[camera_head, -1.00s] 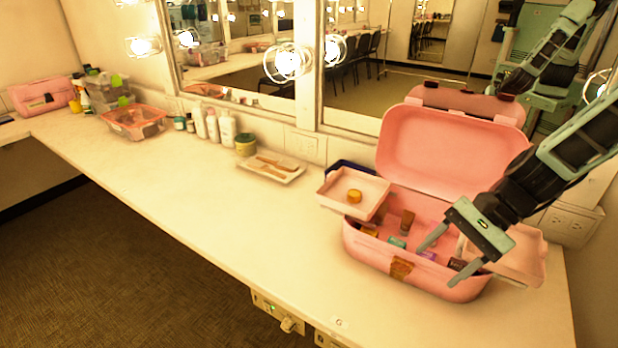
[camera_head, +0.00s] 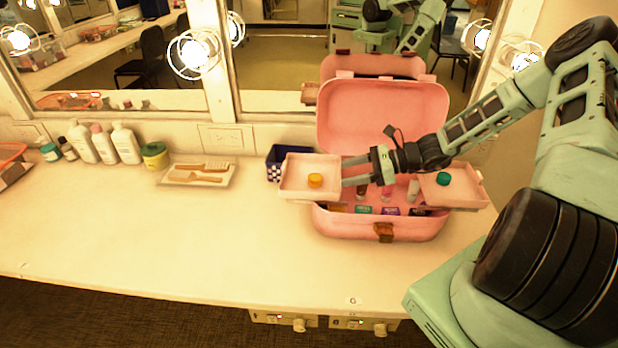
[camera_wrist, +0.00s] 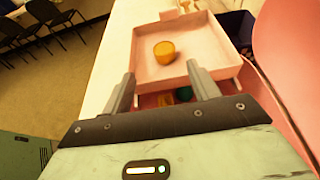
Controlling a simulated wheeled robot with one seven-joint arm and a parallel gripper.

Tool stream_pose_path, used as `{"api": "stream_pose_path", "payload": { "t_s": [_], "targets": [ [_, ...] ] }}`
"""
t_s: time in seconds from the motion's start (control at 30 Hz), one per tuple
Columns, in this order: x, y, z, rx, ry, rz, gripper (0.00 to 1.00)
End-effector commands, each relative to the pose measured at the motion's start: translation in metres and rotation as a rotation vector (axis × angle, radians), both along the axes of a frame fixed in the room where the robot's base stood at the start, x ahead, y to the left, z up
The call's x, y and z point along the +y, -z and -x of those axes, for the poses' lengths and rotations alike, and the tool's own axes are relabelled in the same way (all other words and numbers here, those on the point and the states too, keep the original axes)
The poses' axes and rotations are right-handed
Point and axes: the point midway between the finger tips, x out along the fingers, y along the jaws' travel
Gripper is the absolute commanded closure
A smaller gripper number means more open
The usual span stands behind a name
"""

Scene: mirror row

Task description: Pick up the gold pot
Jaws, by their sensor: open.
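The gold pot (camera_head: 315,180) is a small round yellow-orange pot standing in the left raised tray (camera_head: 292,192) of the open pink case (camera_head: 340,226). The wrist view shows the gold pot (camera_wrist: 164,52) in the middle of the pink tray (camera_wrist: 146,75). My gripper (camera_head: 350,172) is at the right side of that tray, pointing left towards the pot. In the wrist view the fingers of my gripper (camera_wrist: 163,80) are spread and empty, at the tray's near edge, with the pot beyond the fingertips and roughly between their lines.
The right raised tray (camera_head: 455,192) holds a green pot (camera_head: 443,179). Several small items lie in the case below. The raised pink lid (camera_head: 382,118) stands behind my gripper. A dark blue box (camera_head: 284,158) is behind the left tray. The counter (camera_head: 200,232) to the left is mostly clear.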

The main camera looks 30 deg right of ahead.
Motion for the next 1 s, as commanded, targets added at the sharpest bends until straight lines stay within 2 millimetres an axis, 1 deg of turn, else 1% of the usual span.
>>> {"api": "stream_pose_path", "payload": {
  "t_s": [0.03,0.13,0.2,0.37,0.6,0.7,0.8,1.0],
  "targets": [
    [0.008,0.001,-0.005,0.002,-0.002,-0.005,0.40],
    [0.020,0.006,-0.013,0.001,-0.002,-0.003,0.40],
    [0.025,0.009,-0.016,0.000,-0.003,-0.001,0.40],
    [0.031,0.013,-0.022,0.000,-0.001,0.001,0.40],
    [0.053,0.024,-0.044,0.000,-0.003,-0.001,0.40],
    [0.061,0.029,-0.049,0.001,-0.003,-0.001,0.40],
    [0.065,0.031,-0.052,0.000,-0.003,0.001,0.40],
    [0.065,0.032,-0.052,-0.001,-0.003,0.003,0.40]
  ]
}}
